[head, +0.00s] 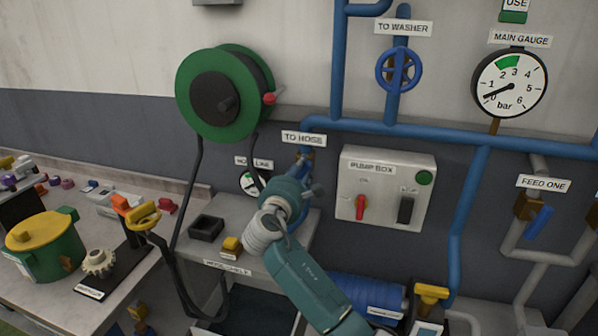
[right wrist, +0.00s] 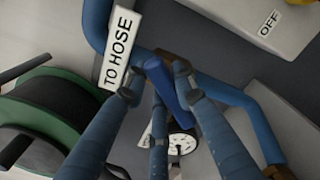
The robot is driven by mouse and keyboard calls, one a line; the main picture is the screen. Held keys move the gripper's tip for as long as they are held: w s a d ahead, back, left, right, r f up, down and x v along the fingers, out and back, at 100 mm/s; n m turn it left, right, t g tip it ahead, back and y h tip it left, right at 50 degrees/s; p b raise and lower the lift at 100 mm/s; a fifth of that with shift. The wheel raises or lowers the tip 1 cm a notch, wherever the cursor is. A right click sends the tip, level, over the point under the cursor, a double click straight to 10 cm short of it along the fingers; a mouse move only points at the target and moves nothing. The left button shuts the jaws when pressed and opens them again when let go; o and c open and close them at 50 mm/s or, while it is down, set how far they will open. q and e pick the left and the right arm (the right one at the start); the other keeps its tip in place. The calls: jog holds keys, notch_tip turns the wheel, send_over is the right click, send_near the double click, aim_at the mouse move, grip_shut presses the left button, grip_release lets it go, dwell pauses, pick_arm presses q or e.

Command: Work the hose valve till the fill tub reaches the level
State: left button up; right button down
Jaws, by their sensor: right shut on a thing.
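The hose valve's blue lever (right wrist: 162,85) is under the TO HOSE sign (head: 304,139), which also shows in the right wrist view (right wrist: 119,47). My right gripper (head: 303,172) is at this valve, its fingers (right wrist: 158,95) around the lever and shut on it. In the head view the gripper hides most of the valve. A small hose line gauge (head: 249,183) is partly hidden behind my gripper; its dial shows in the right wrist view (right wrist: 182,143). A dark tub (head: 255,312) shows partly below the shelf; its level cannot be read. My left gripper is not in view.
The green hose reel (head: 190,85) hangs left, its black hose looping down past the shelf (head: 190,243). The pump box (head: 388,160) is close right of my gripper. Blue pipes (head: 440,132) cross the wall. A main gauge (head: 510,82) is upper right. A bench with a green pot (head: 62,262) is left.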

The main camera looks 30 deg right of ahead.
jog(key=m+b, duration=0.1)
jog(key=m, duration=0.2)
jog(key=f+m+b, duration=0.1)
jog(key=shift+s+d+m+b, duration=0.2)
jog(key=shift+s+m+b, duration=0.1)
jog(key=m+b, duration=0.2)
jog(key=m, duration=0.1)
jog(key=shift+s+d+f, duration=0.1)
jog(key=shift+f, duration=0.15)
jog(key=shift+s+d+m+b, duration=0.1)
jog(key=shift+m+b, duration=0.85)
jog(key=shift+m, duration=0.35)
jog(key=c, duration=1.4)
grip_release()
